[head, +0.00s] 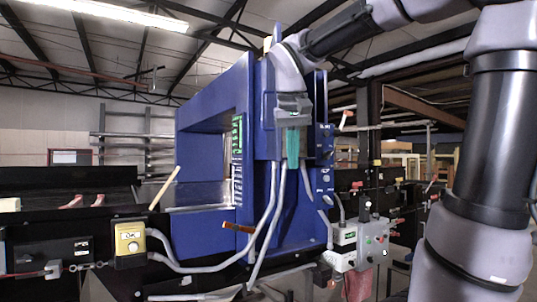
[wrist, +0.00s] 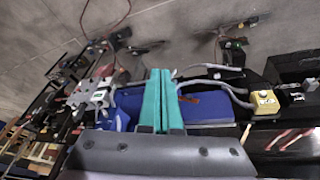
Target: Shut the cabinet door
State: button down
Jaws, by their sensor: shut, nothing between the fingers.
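The blue detector cabinet (head: 215,180) stands in the middle of the head view, with a large opening through its left part. A tall blue part (head: 262,215) on its right side faces me; I cannot tell which panel is the door or how far open it is. My gripper (head: 293,165) points down in front of this right side, its teal fingers together and empty. In the wrist view the gripper (wrist: 161,72) shows its two teal fingers side by side, with blue cabinet surface (wrist: 205,107) beyond them. I cannot tell whether they touch the cabinet.
A yellow control box (head: 130,243) with grey conduits stands at the front left. A grey button box (head: 372,245) is at the lower right of the cabinet. The black conveyor frame (head: 60,185) runs left. Conduits hang close below my gripper.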

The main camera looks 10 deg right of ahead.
jog(key=w+a+r+m+h, duration=0.1)
jog(key=w+a+r+h, duration=0.4)
jog(key=w+a+r, duration=0.55)
jog(key=s+d+x, duration=0.1)
jog(key=x, duration=1.1)
jog(key=shift+d+r, duration=0.15)
